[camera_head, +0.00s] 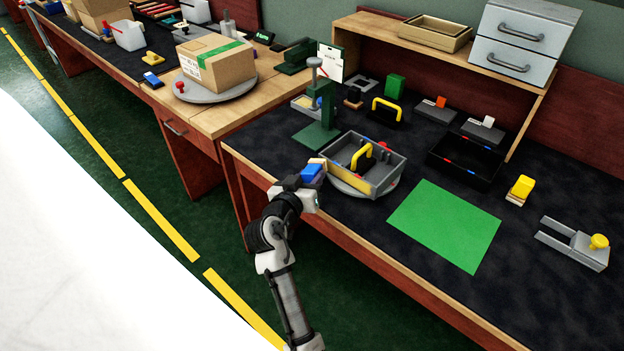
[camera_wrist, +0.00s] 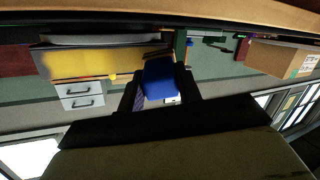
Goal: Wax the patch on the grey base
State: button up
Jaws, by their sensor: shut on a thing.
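My gripper (camera_head: 302,182) is shut on a blue block-like handle (camera_head: 312,172) with a tan piece at its far end, near the table's front edge. In the wrist view my gripper (camera_wrist: 160,95) has the blue handle (camera_wrist: 159,78) between its dark fingers. A grey open tray (camera_head: 392,178) with a yellow upright handle stands just right of the gripper on a round grey disc. A yellow patch (camera_head: 349,178) covers much of its near wall; it also shows in the wrist view (camera_wrist: 80,64). I cannot tell whether the tan piece touches the tray.
A green press-like stand (camera_head: 325,105) is behind the gripper. A flat green sheet (camera_head: 445,224) lies right of the tray. A yellow block with a tan base (camera_head: 521,188) and a grey forked piece (camera_head: 575,243) are farther right. A cardboard box (camera_head: 216,64) is on the left table.

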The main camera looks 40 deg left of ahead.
jog(key=s, duration=0.6)
jog(key=shift+a, duration=0.2)
dwell(0.4)
jog(key=s, duration=0.3)
jog(key=shift+a+b, duration=0.15)
jog(key=shift+b, duration=0.15)
dwell(0.5)
jog(key=shift+w+d, duration=0.2)
jog(key=shift+w, duration=1.75)
jog(key=shift+w+d, duration=0.2)
jog(key=shift+w, duration=1.7)
jog(key=shift+w, duration=0.6)
